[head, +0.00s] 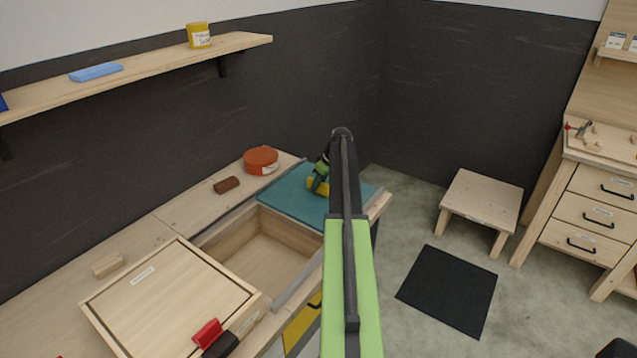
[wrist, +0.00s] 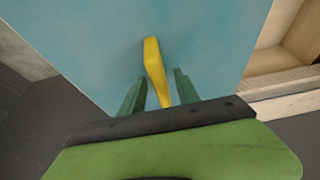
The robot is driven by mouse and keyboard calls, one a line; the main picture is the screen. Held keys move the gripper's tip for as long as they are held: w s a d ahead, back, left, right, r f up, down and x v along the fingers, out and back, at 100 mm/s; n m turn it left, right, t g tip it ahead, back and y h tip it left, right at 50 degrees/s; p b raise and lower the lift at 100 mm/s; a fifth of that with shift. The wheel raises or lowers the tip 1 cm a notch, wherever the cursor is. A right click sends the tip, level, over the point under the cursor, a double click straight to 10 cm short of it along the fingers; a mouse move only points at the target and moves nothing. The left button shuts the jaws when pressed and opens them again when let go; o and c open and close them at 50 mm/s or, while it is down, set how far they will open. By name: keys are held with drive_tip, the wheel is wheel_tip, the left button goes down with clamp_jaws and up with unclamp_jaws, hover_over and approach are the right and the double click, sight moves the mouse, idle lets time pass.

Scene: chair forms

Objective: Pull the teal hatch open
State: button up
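The teal hatch (head: 288,200) is a flat panel at the far end of the bench, lying between two grey rails. It fills most of the wrist view (wrist: 85,40). A yellow handle (wrist: 153,58) stands up from it, and part of the handle shows in the head view (head: 313,184). My gripper (wrist: 160,84) is over the hatch with its dark green fingers on either side of the handle. Small gaps show between fingers and handle, so it looks open around it. In the head view my arm hides part of my gripper (head: 321,174) and the hatch's right side.
An open, empty wooden recess (head: 262,255) lies on the near side of the hatch. A wooden lid (head: 165,300) is nearer still. An orange round tin (head: 261,160) and a brown block (head: 226,185) sit behind the rail. A stool (head: 482,200) stands right.

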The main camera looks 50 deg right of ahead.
drive_tip(key=p+v, duration=1.4)
drive_tip(key=v, duration=0.2)
drive_tip(key=shift+s+r, duration=0.1)
